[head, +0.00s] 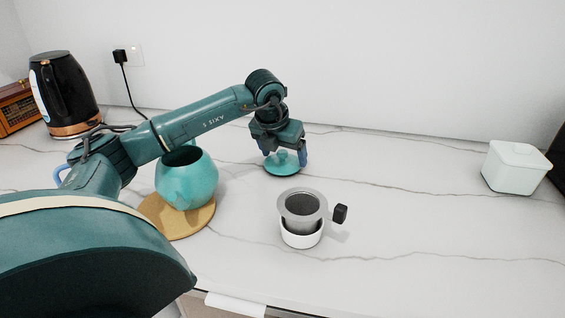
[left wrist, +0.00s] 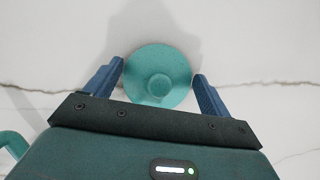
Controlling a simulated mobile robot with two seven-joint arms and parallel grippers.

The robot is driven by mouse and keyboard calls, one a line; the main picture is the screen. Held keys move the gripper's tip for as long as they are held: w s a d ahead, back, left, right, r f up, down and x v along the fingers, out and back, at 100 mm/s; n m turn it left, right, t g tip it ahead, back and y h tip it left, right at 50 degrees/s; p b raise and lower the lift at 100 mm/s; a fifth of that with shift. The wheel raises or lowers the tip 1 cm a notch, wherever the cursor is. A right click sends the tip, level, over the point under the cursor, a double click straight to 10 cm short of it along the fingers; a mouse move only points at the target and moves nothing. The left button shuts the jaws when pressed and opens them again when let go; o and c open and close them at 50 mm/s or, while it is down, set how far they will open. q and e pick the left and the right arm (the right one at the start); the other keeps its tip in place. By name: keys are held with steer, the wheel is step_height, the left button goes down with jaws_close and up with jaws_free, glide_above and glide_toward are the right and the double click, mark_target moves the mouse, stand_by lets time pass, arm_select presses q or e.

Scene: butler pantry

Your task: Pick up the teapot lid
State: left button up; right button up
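The teapot lid (head: 283,167) is a small teal disc with a knob, lying on the marble counter. In the left wrist view the lid (left wrist: 158,75) sits between the fingers. My left gripper (head: 285,158) is open above the lid, pointing down, with one finger on each side of it. In the left wrist view the fingers of my left gripper (left wrist: 159,80) show gaps to the lid's rim. The teal teapot (head: 187,182) stands uncovered on a round cork mat (head: 180,222), partly behind my left arm. My right gripper is not in view.
A white cup (head: 301,238) with a metal strainer (head: 303,208) stands in front of the lid. The counter between is clear.

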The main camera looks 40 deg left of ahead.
arm_select(q)
steer(key=c, duration=0.5)
